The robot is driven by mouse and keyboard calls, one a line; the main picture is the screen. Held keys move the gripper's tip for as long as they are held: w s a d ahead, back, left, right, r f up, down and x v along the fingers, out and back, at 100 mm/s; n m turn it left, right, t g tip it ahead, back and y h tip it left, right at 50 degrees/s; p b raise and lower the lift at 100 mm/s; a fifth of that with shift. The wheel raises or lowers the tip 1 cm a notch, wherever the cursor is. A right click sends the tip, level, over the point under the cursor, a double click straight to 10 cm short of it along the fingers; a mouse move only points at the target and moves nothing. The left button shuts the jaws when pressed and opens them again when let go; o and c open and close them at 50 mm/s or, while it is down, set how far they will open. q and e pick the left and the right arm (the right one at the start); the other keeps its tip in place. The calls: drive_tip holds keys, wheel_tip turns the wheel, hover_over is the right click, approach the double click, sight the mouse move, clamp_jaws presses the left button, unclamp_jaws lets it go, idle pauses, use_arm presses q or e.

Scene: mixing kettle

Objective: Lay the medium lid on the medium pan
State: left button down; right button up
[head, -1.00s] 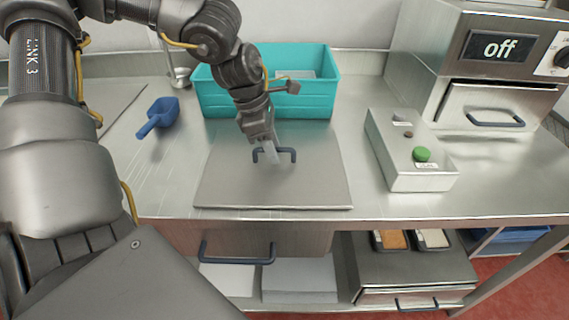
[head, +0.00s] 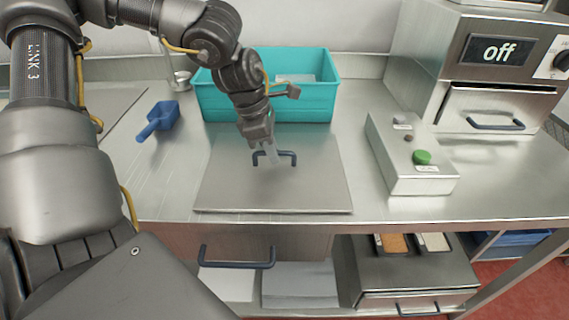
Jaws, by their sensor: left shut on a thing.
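A flat, square grey metal lid (head: 275,193) with a dark blue bar handle (head: 288,159) lies on the counter in the head view. I take it for the medium lid, but its size class cannot be read. My left gripper (head: 271,156) points down from above and is shut on the lid's handle. The lid looks level, and I cannot tell whether it touches what is beneath it. No pan can be made out for certain; one under the lid would be hidden. My right gripper is not in view.
A teal bin (head: 265,101) stands right behind the lid. A blue scoop (head: 160,119) lies to the left. A control box with a green button (head: 412,165) stands to the right, before a metal appliance (head: 488,85). Counter (head: 360,205) is bare between lid and box.

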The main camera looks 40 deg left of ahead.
use_arm(q)
drive_tip(key=shift+r, duration=0.15)
drive_tip(key=shift+w+r+p, duration=0.1)
drive_tip(key=shift+r+p, duration=0.3)
drive_tip(key=shift+r, duration=0.2)
drive_tip(key=shift+r+p, duration=0.9)
drive_tip(key=shift+r, duration=0.9)
